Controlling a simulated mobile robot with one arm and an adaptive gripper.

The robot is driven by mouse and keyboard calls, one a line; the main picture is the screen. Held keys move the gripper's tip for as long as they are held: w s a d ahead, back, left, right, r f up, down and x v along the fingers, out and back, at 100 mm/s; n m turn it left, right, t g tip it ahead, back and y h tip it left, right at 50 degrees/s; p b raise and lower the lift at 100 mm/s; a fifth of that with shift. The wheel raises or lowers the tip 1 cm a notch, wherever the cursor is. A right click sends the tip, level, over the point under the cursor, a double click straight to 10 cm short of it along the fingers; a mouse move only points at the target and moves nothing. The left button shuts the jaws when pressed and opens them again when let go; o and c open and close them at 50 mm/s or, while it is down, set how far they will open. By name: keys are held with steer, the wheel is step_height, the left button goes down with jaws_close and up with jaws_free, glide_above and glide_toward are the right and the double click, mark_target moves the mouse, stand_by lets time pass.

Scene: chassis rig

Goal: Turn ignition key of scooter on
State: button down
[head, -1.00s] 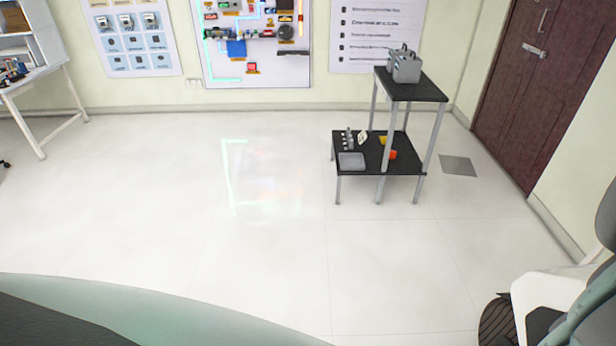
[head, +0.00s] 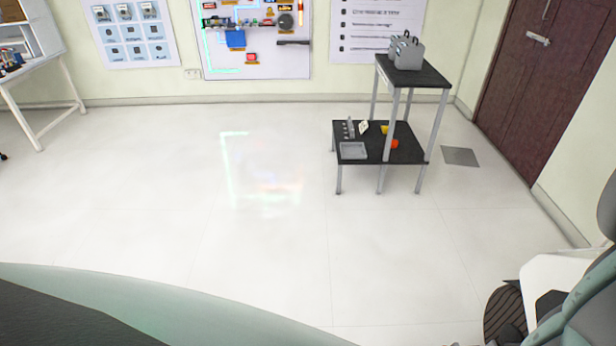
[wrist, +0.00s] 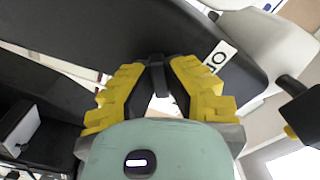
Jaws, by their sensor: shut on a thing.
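In the wrist view my gripper (wrist: 157,72) has yellow, blocky fingers closed on a small dark piece (wrist: 157,80), which looks like the ignition key. The fingers hide part of it, so its turned position cannot be told. In the head view a white body part (head: 555,285) and a dark ribbed wheel (head: 503,315) show at the lower right, possibly the scooter's. The key is not seen there.
A two-level black table (head: 412,76) stands at the back right, with a grey box on top and small items below. A white desk (head: 40,75) is at the far left and a brown door (head: 530,90) at the right. The floor between is clear.

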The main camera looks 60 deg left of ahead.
steer(key=shift+d+f+m+b, duration=0.1)
steer(key=shift+f+m+b, duration=0.1)
steer(key=shift+m+b, duration=0.45)
steer(key=shift+r, duration=0.2)
steer(key=c, duration=1.1)
jaws_free()
steer(key=shift+d+r, duration=0.1)
steer(key=shift+d, duration=0.15)
steer(key=shift+o, duration=0.6)
steer(key=shift+a, duration=0.1)
steer(key=shift+a, duration=0.1)
